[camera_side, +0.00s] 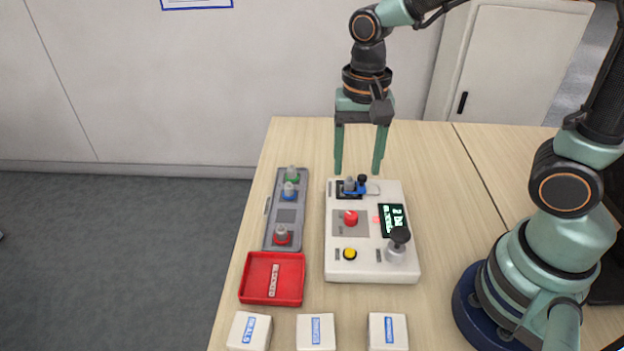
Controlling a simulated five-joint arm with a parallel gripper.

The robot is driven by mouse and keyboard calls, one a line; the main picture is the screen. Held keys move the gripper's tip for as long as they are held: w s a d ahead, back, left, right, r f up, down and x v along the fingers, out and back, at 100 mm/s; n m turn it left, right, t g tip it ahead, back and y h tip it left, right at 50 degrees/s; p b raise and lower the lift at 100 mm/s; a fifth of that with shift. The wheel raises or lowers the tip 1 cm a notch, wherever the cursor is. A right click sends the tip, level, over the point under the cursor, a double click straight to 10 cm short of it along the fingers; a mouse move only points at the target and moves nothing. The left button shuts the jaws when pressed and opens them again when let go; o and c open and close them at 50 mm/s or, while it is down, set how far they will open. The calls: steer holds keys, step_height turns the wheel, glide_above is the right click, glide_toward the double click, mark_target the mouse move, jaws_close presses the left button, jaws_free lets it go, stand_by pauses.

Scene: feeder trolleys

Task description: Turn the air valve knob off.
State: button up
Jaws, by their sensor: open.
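A white control box (340,270) lies on the wooden table. It has a red knob (350,217) on a grey plate, a yellow button (350,253), a black ball-topped lever (399,240) and a small lit display (392,221). At its far end are a grey knob (349,184) and a blue part with a black top (362,183). I cannot tell which of these is the air valve knob or its setting. My gripper (358,172) points down above the far end of the box, fingers apart and nothing between them.
A grey tray (271,242) left of the box holds green, blue and red-based knobs. A red tray (254,296) holds a small pale strip. Three white labelled blocks (249,331) (316,331) (388,331) stand at the front.

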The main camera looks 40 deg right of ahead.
mark_target(351, 214)
step_height(351, 214, down, 12)
steer(key=shift+f+m, duration=0.1)
steer(key=shift+m, duration=0.9)
jaws_close()
